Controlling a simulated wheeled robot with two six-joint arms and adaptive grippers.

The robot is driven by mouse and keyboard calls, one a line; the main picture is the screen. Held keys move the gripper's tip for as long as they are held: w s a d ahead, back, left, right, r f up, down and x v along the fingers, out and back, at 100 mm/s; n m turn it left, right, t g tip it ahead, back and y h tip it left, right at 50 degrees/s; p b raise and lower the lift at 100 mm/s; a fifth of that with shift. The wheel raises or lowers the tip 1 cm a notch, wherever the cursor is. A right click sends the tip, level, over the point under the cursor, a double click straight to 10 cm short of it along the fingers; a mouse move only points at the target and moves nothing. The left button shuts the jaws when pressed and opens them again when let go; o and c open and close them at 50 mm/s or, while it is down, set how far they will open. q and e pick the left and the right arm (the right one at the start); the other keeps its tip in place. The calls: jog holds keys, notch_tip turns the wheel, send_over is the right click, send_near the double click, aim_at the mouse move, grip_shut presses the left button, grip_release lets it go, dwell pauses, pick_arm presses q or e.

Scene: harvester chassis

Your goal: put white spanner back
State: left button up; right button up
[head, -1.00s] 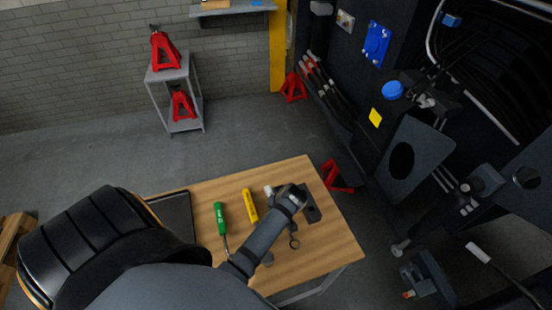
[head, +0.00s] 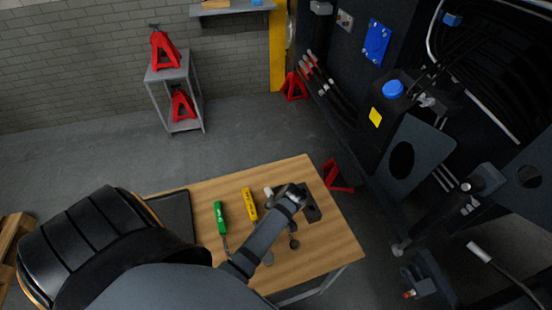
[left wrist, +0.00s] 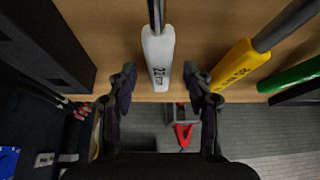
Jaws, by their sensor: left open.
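The white spanner lies on the wooden table. In the left wrist view its white handle (left wrist: 158,58) points toward me between my fingers. In the head view only the handle's white end (head: 268,191) and a dark round end show; my arm hides the middle. My left gripper (left wrist: 160,80) is open, one finger on each side of the handle, with gaps on both sides. In the head view the left gripper (head: 288,194) is over the table's right part. My right gripper is not in view.
A yellow-handled tool (head: 249,204) and a green-handled tool (head: 220,216) lie left of the white one. A black tray (head: 178,212) is at the table's left. A dark block (head: 312,207) sits right of the gripper. The dark chassis (head: 400,160) stands beyond the table.

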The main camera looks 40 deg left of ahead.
pick_arm(q)
notch_tip(320, 180, up, 10)
jog(key=shift+f, duration=0.15)
dwell(0.7)
